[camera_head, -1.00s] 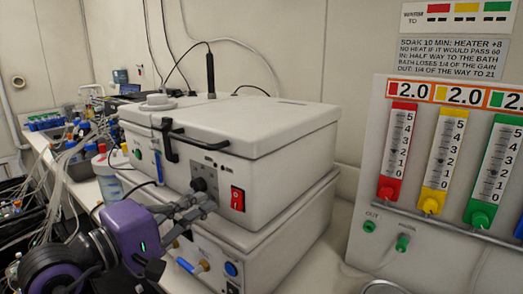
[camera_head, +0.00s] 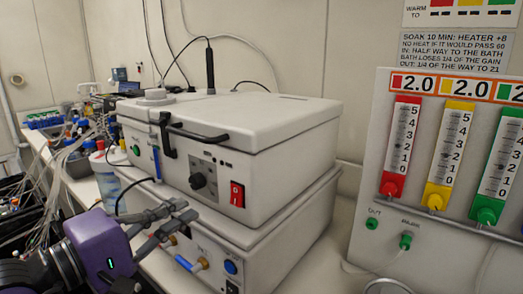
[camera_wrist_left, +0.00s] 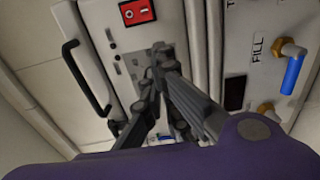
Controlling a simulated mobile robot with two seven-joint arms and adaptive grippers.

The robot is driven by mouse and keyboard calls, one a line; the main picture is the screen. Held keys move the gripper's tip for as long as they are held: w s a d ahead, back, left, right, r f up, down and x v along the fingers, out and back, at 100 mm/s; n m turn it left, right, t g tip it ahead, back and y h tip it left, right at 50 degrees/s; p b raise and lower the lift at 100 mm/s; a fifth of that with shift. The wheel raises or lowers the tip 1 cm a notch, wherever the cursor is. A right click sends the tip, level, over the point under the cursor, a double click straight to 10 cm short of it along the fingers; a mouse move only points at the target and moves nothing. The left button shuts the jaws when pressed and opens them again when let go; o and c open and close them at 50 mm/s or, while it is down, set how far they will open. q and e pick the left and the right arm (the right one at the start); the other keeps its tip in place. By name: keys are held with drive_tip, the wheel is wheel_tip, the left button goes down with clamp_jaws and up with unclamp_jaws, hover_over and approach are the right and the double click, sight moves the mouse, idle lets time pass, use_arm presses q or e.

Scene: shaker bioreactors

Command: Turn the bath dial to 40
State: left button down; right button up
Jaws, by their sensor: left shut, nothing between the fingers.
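The bath is a white box with a lid (camera_head: 240,112). Its black dial (camera_head: 198,181) sits on a grey panel on the front, and I cannot read its setting. My left gripper (camera_head: 188,210) is shut and empty, below and slightly left of the dial and apart from it in the head view. In the left wrist view the shut fingers (camera_wrist_left: 163,55) cross in front of the bath's front face, and I cannot make out the dial there. My right gripper is not in view.
A red switch (camera_head: 237,195) is right of the dial, and a black lid handle (camera_head: 198,134) is above. Below are a blue-tipped tap (camera_head: 190,264) and a blue button (camera_head: 231,267). A board with coloured gauges (camera_head: 405,148) stands at right. Tubing and bottles crowd the left.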

use_arm(q)
drive_tip(key=shift+s+a, duration=0.4)
drive_tip(key=shift+s, duration=0.2)
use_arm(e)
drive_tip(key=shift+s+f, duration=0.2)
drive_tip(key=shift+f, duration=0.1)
use_arm(q)
drive_tip(key=shift+r, duration=0.1)
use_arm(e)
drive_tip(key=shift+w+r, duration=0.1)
